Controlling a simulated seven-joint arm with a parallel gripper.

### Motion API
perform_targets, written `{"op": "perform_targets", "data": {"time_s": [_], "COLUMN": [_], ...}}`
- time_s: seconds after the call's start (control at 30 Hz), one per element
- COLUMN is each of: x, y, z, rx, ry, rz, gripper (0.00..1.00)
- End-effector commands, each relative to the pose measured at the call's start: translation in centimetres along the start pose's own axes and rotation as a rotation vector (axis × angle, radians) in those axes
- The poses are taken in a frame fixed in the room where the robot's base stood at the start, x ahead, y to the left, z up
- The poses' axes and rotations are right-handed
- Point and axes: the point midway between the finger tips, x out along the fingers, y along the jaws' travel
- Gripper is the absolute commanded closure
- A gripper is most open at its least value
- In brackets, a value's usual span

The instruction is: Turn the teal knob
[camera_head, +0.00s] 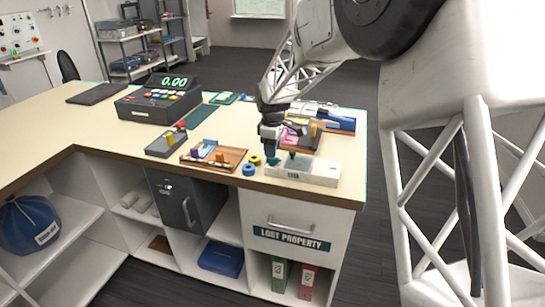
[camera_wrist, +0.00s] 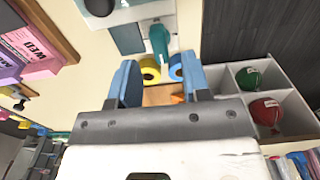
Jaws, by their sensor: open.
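The teal knob (camera_wrist: 158,42) shows in the wrist view as an upright teal piece on a pale box (camera_wrist: 128,38). It lies just beyond my fingertips and apart from them. In the head view the white box (camera_head: 318,174) sits at the counter's front edge, and a small dark teal piece, likely the knob (camera_head: 292,155), is on its top. My gripper (camera_head: 271,160) hangs over the counter just left of the box. In the wrist view my gripper (camera_wrist: 160,75) has its two blue fingers apart with nothing held.
Yellow (camera_head: 255,160) and blue (camera_head: 249,169) rolls lie left of the box; both show between my fingers. A brown tray (camera_head: 232,154) with small items is further left. A cash register (camera_head: 158,104) stands behind. Bare counter lies further left.

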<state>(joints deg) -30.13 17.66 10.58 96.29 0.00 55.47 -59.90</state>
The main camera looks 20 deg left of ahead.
Motion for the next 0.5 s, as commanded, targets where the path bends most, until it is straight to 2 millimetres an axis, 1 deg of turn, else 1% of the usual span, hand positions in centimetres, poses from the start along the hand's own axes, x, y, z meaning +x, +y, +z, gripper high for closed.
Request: {"op": "perform_targets", "data": {"time_s": [0.03, 0.2, 0.33, 0.5], "x": [0.7, 2.4, 3.2, 3.6], "y": [0.0, 0.0, 0.0, 0.0], "z": [0.0, 0.0, 0.0, 0.0], "rx": [0.000, 0.000, 0.000, 0.000], "ry": [-0.001, 0.000, 0.000, 0.000], "rz": [-0.002, 0.000, 0.000, 0.000], "gripper": [0.56, 0.56, 0.56, 0.56]}}
